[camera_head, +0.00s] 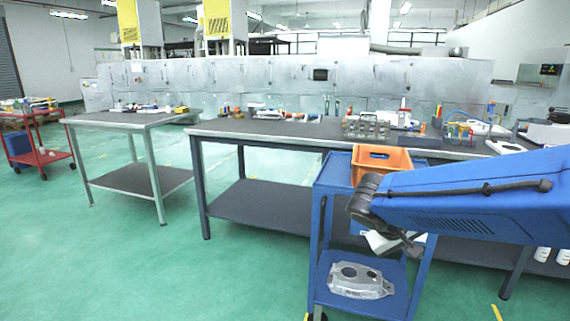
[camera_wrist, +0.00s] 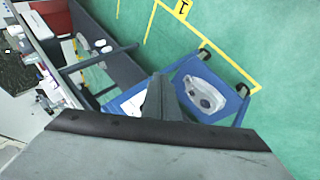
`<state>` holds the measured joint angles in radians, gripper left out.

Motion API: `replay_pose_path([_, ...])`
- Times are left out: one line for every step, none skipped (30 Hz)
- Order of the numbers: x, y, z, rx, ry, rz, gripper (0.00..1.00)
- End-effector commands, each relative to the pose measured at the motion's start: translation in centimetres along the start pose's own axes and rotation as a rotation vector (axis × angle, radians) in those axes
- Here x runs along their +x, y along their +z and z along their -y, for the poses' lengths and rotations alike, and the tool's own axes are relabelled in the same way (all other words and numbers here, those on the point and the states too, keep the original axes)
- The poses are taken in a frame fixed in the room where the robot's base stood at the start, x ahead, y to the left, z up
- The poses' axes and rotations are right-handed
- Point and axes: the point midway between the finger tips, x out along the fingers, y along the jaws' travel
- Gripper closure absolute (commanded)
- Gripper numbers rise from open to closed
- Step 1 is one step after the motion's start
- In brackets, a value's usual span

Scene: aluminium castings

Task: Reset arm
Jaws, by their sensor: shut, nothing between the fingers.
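My blue arm (camera_head: 470,200) reaches in from the right in the head view, in front of the blue cart. My gripper (camera_wrist: 158,82) shows in the wrist view as dark fingers closed together, with nothing between them. An aluminium casting (camera_head: 358,281) with two dark round openings lies on the cart's lower shelf. It also shows in the wrist view (camera_wrist: 205,95), to the right of my gripper and apart from it. In the head view my arm hides part of the cart and most of the gripper.
The blue cart (camera_head: 319,240) carries an orange bin (camera_head: 382,157) on top. Behind it runs a long workbench (camera_head: 270,128) with racks and tools. A smaller table (camera_head: 120,119) and a red cart (camera_head: 50,131) stand left. Green floor is open at front left.

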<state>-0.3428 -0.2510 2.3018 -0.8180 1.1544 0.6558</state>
Motion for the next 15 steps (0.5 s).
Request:
replay_pose_path([0.0, 1.7, -0.5, 0.015, -0.038, 0.016, 1.00])
replay_pose_path([0.0, 2.6, -0.6, 0.020, -0.062, 0.025, 1.00])
replay_pose_path([-0.1, 3.8, -0.6, 0.026, -0.095, 0.034, 1.00])
replay_pose_path([-0.2, 4.7, -0.6, 0.031, -0.120, 0.040, 1.00])
replay_pose_path([-0.2, 5.6, -0.6, 0.036, -0.145, 0.046, 1.00])
replay_pose_path([-0.4, 6.7, -0.6, 0.043, -0.178, 0.051, 1.00])
replay_pose_path([-0.5, 7.5, -0.5, 0.050, -0.203, 0.053, 1.00])
replay_pose_path([-0.6, 8.2, -0.4, 0.055, -0.228, 0.054, 1.00])
replay_pose_path([-0.8, 9.2, -0.2, 0.063, -0.261, 0.055, 1.00])
replay_pose_path([-1.0, 10.0, -0.1, 0.069, -0.285, 0.054, 1.00])
replay_pose_path([-1.1, 10.7, 0.1, 0.076, -0.310, 0.052, 1.00])
replay_pose_path([-1.4, 11.6, 0.3, 0.085, -0.342, 0.048, 1.00])
replay_pose_path([-1.6, 12.2, 0.5, 0.093, -0.366, 0.043, 1.00])
replay_pose_path([-1.8, 12.8, 0.7, 0.099, -0.389, 0.038, 1.00])
replay_pose_path([-2.1, 13.6, 1.0, 0.108, -0.421, 0.030, 1.00])
